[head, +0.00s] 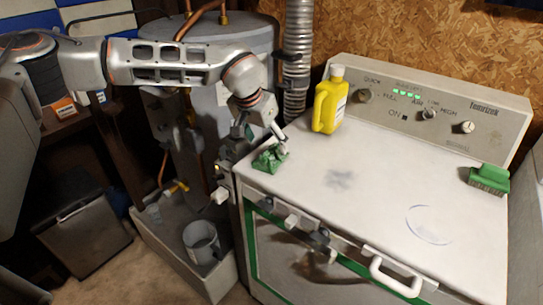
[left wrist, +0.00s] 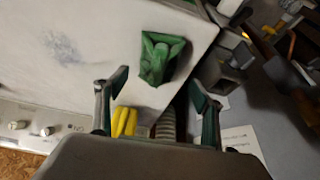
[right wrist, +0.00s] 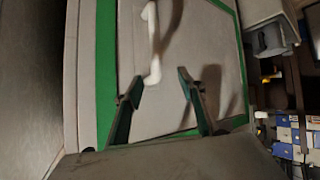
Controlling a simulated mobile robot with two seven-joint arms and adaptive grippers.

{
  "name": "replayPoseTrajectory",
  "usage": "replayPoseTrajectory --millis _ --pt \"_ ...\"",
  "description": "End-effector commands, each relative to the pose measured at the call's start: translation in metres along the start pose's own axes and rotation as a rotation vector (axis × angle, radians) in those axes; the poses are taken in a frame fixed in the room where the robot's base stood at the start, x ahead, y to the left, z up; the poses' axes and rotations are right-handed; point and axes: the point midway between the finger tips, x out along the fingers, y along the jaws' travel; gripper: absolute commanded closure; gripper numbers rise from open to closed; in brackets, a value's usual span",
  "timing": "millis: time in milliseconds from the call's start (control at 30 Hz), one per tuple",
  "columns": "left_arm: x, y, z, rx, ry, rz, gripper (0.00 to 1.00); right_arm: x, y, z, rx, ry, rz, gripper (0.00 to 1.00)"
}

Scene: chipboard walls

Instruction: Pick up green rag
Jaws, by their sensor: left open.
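The green rag (head: 269,158) lies crumpled on the left corner of the white dryer top (head: 340,205). It also shows in the left wrist view (left wrist: 160,58), near the edge of the top. My left gripper (head: 268,143) is at the rag in the head view. In the left wrist view my left gripper (left wrist: 160,92) has its fingers wide apart, with nothing between them and the rag ahead of them. My right gripper (right wrist: 155,85) is open and empty in front of the dryer door with its green border.
A yellow bottle (head: 329,103) stands at the back of the dryer top. A green brush (head: 489,179) lies at the right edge, and a clear round disc (head: 429,225) lies nearer the front. A water heater (head: 215,60) and silver duct (head: 298,60) stand close on the left.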

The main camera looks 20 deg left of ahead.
Motion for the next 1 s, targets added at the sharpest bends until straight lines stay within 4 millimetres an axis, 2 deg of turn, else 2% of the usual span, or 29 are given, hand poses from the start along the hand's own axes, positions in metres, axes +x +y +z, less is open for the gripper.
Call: replayPoseTrajectory --millis 133,333,667,833,1000 --pt "0.018 0.004 0.003 0.002 -0.002 0.001 0.32 0.0 0.0 0.001 -0.001 -0.004 -0.001 0.6" --pt "0.045 0.006 0.004 0.0 -0.001 0.002 0.32 0.002 0.003 -0.009 -0.003 0.012 0.003 0.6" --pt "0.052 0.005 0.004 0.0 0.002 0.002 0.32 0.002 0.005 -0.016 -0.003 0.025 0.006 0.6" --pt "0.052 0.005 0.004 0.0 0.001 0.002 0.73 0.002 0.004 -0.014 -0.003 0.022 0.006 0.6" --pt "0.052 0.005 0.004 0.0 0.001 0.002 0.73 0.002 0.004 -0.011 -0.002 0.015 0.005 0.6"
